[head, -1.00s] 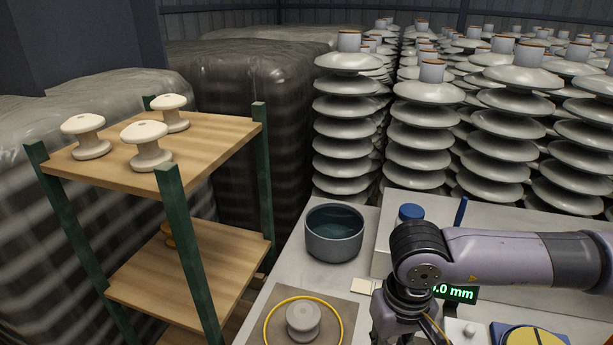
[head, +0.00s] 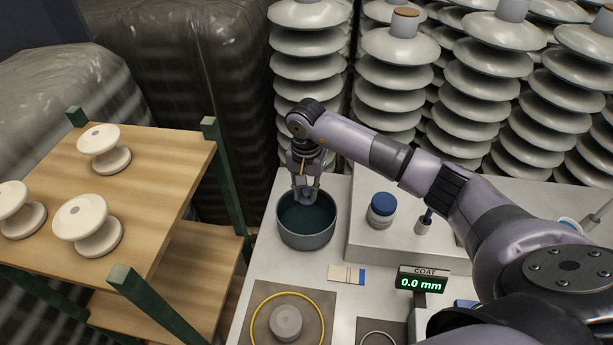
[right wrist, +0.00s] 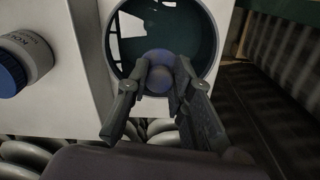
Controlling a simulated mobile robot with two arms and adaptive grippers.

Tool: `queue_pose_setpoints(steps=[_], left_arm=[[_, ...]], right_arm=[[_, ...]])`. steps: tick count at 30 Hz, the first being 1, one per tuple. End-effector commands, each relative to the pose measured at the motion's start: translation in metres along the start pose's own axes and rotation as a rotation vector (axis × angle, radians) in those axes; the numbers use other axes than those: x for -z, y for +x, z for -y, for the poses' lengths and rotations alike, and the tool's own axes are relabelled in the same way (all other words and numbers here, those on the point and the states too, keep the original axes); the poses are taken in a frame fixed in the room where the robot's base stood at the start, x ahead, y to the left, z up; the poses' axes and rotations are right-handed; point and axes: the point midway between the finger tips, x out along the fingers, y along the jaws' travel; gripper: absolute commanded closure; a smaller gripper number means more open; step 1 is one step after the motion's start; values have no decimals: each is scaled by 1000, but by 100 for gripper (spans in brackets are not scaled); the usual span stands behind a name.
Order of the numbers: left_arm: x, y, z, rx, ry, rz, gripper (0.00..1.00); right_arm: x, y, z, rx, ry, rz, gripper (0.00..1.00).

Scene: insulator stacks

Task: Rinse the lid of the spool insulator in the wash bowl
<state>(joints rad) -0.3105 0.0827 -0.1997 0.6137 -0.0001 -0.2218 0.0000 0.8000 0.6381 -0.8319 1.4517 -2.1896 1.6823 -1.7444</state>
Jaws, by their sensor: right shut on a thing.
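My right gripper (head: 306,193) points down into the mouth of the dark wash bowl (head: 307,238). It is shut on a small rounded blue-grey piece, which looks like the lid (right wrist: 158,58), between its fingertips in the right wrist view. The lid is over the dark teal liquid; I cannot tell whether it touches it. The bowl also shows in the right wrist view (right wrist: 112,45). A grey spool insulator (head: 286,322) stands on a brown mat inside a yellow ring. My left gripper is not in view.
A white jar with a blue cap (head: 381,210) stands on a raised block right of the bowl. A display (head: 421,281) reads 0.0 mm. A wooden shelf (head: 155,175) with white spools is left. Tall insulator stacks (head: 395,85) rise behind.

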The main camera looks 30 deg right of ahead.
Motion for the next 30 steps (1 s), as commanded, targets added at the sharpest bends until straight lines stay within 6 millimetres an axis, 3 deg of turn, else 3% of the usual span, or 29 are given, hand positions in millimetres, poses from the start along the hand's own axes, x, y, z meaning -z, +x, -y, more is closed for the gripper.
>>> queue_pose_setpoints(steps=[12, 22, 30], left_arm=[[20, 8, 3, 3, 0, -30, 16], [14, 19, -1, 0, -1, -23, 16], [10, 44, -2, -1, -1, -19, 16]], right_arm=[[1, 19, -1, 2, 11, 0, 93], [1, 46, -1, 2, 10, -1, 93], [1, 69, -1, 2, 8, -2, 93]])
